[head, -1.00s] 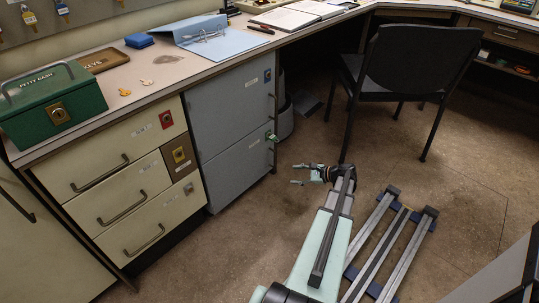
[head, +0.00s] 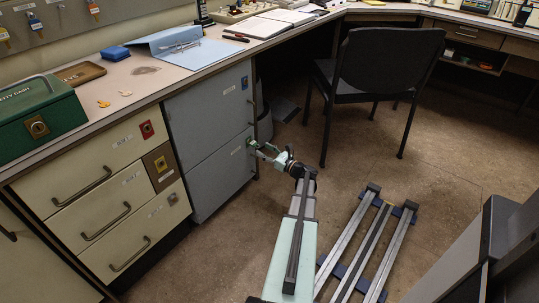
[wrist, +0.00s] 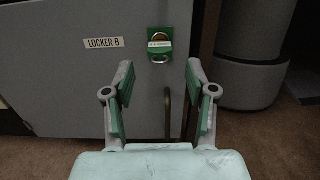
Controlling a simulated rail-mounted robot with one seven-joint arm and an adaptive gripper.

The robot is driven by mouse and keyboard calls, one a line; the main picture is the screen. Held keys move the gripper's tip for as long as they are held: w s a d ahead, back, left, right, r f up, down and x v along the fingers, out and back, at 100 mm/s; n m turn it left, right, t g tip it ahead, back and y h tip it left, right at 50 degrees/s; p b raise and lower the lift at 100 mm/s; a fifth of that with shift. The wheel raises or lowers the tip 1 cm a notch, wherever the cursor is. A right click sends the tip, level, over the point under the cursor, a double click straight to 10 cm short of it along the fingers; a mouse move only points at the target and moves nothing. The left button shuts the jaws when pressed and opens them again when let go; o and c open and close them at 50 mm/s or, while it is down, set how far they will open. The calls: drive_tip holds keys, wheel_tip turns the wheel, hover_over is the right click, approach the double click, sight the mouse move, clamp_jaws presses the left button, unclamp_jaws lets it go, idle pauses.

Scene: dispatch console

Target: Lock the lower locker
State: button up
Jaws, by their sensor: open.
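The lower locker (head: 220,178) is the lower grey door of the cabinet under the desk, shut as far as I see. In the wrist view its door (wrist: 70,85) bears a "LOCKER B" label (wrist: 104,43). A green lock plate (wrist: 172,80) with a round brassy ring and a small white label sits near the door's right edge; whether a key is in it I cannot tell. A vertical bar handle (wrist: 167,112) is below it. My gripper (wrist: 160,76) is open and empty, its fingers on either side below the lock. In the head view my gripper (head: 262,151) is close to the lock.
The upper grey locker (head: 208,115) is above. Cream drawers (head: 95,190) with red and yellow lock plates stand at left. A dark chair (head: 385,75) stands at the back right. A green cash box (head: 40,120) is on the desk.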

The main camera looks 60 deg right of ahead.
sight(255, 144)
drive_tip(key=shift+w+d+r+p, duration=0.15)
drive_tip(key=shift+w+p, duration=0.15)
drive_tip(key=shift+w, duration=1.1)
drive_tip(key=shift+w+r+p, duration=0.15)
drive_tip(key=shift+w+p, duration=0.15)
drive_tip(key=shift+w, duration=1.1)
clamp_jaws()
